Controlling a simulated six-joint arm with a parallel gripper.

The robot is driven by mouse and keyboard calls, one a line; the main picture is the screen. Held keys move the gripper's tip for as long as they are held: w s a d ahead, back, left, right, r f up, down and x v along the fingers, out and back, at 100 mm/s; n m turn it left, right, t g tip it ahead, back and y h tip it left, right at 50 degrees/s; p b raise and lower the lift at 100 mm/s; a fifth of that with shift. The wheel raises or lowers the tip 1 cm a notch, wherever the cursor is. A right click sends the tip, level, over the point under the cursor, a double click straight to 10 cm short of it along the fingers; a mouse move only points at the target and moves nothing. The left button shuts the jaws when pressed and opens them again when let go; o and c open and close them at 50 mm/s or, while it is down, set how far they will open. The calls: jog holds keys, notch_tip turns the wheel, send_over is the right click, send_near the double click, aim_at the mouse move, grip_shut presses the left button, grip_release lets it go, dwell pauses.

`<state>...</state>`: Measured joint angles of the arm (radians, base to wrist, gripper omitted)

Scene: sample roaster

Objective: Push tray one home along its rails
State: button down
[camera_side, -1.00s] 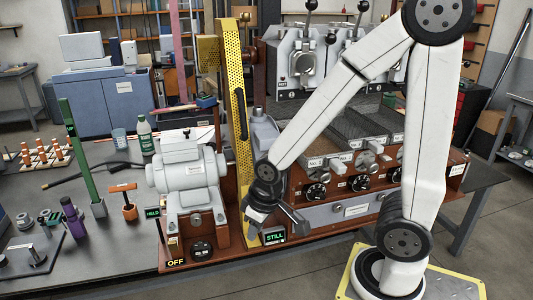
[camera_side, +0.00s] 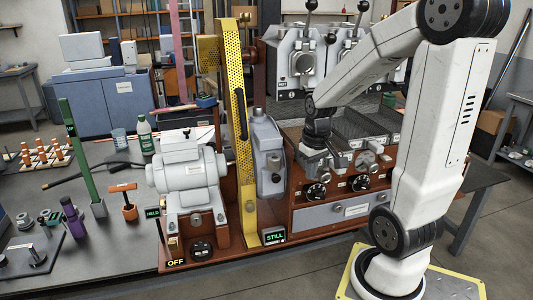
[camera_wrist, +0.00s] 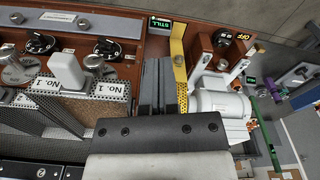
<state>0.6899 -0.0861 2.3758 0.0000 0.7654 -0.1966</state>
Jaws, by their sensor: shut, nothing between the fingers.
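In the side view my gripper (camera_side: 321,154) hangs over the left end of the tray bank and hides much of that tray. In the wrist view my gripper (camera_wrist: 159,62) is shut and empty, its dark fingers pointing towards the machine's front edge, to the right of the No. 1 plate. I cannot tell whether the fingers touch the tray.
A yellow perforated guard (camera_side: 238,100) and a grey housing (camera_side: 268,150) stand left of my gripper. A motor (camera_side: 188,168) sits further left. Levered roaster heads (camera_side: 294,62) rise behind. Black dials (camera_side: 316,190) and a drawer (camera_side: 345,211) are below.

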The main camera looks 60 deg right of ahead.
jog(key=s+d+r+m, duration=0.3)
jog(key=s+d+r, duration=0.1)
jog(key=s+d, duration=0.3)
jog(key=shift+s+d+r+g+y, duration=0.15)
jog(key=shift+s+r+g+y, duration=0.2)
jog(key=shift+s, duration=0.9)
jog(key=shift+f, duration=0.15)
notch_tip(320, 180, down, 10)
jog(key=w+d, duration=0.2)
jog(key=w, duration=0.1)
jog(key=shift+d, duration=0.4)
